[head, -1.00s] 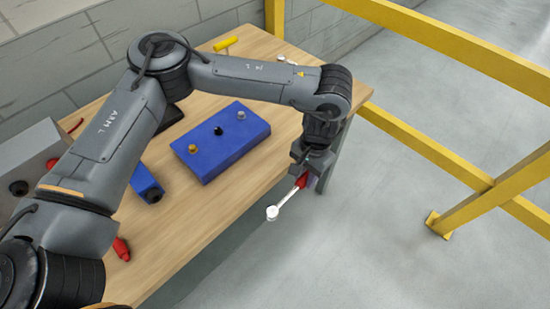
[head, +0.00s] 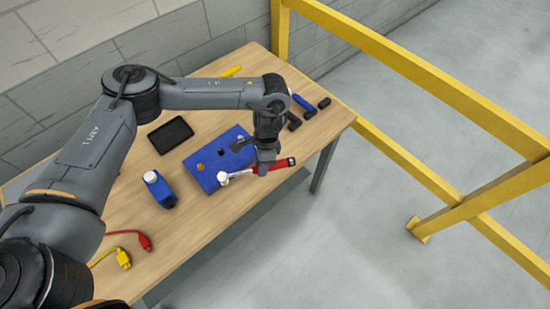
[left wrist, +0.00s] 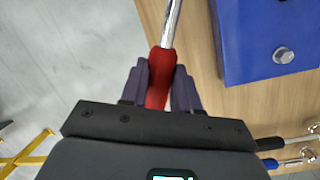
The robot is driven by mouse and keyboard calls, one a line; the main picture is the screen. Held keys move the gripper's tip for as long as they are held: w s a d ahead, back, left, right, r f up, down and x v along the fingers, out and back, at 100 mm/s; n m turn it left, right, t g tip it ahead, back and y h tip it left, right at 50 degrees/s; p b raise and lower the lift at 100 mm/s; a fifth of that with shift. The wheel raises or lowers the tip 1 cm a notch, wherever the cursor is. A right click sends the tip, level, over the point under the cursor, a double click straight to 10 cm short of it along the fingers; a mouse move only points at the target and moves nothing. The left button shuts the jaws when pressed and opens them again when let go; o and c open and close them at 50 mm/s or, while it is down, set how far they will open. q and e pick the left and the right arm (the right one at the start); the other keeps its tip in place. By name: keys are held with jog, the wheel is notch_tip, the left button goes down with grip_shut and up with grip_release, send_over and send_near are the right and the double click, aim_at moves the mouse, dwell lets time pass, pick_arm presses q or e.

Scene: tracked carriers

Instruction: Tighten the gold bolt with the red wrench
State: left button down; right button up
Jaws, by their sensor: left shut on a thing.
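The blue block (head: 212,177) lies on the table with the gold bolt (head: 200,166) on its top near the left end. A dark bolt is beside my arm. A silver bolt (left wrist: 284,55) shows on the block in the left wrist view. My left gripper (head: 266,167) is shut on the red handle (head: 283,165) of the red wrench. The wrench's pale head (head: 224,179) points left, by the block's front edge, apart from the gold bolt in the picture. In the left wrist view the handle (left wrist: 161,78) is between the fingers. My right gripper is not in view.
A blue container (head: 160,190) stands left of the block, with a black tablet (head: 170,135) behind. Several handled tools (head: 303,102) lie at the right back. Red (head: 140,240) and yellow (head: 122,258) cable ends lie at front left. A yellow rail (head: 400,150) runs right of the table.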

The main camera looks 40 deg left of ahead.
pick_arm(q)
jog(key=s+a+r+m+y+p, duration=0.1)
jog(key=s+a+r+m+p, duration=0.3)
jog(key=a+p, duration=0.4)
jog(key=shift+s+a+m+p, duration=0.25)
jog(key=shift+s+m+p, duration=0.4)
jog(key=shift+m+p, duration=0.5)
